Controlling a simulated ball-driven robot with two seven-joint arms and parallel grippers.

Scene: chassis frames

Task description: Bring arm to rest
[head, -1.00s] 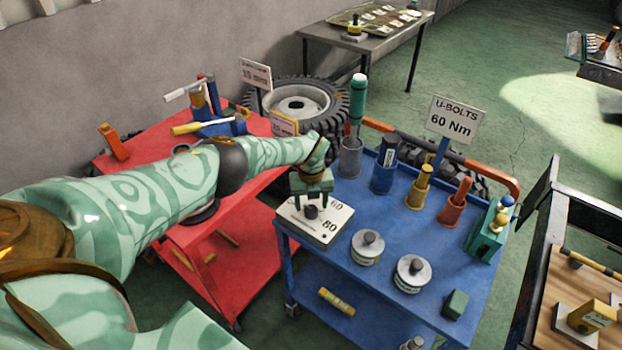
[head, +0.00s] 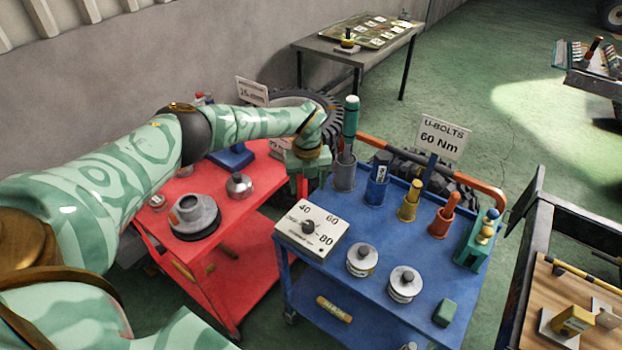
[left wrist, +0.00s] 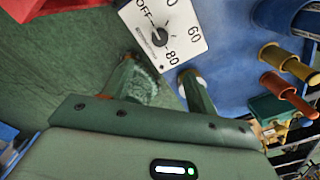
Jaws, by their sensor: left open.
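My left gripper (head: 309,178) is open and empty, in the air above the gap between the red cart (head: 262,258) and the blue cart (head: 375,240). It is up and behind the white dial box (head: 297,238), apart from it. The box has a dark knob (head: 308,227) and the marks 40, 60 and 80. In the left wrist view my two fingers (left wrist: 160,75) stand apart with nothing between them. The dial box (left wrist: 183,28) lies beyond them, with OFF also readable. My right gripper is not in view.
Close to my left gripper stand a grey cup (head: 344,176) with a tall green-handled tool (head: 351,116) and a blue cup (head: 376,190). A sign reading U-BOLTS 60 Nm (head: 442,133) rises behind. Grey round parts (head: 194,216) sit on the red cart under my arm.

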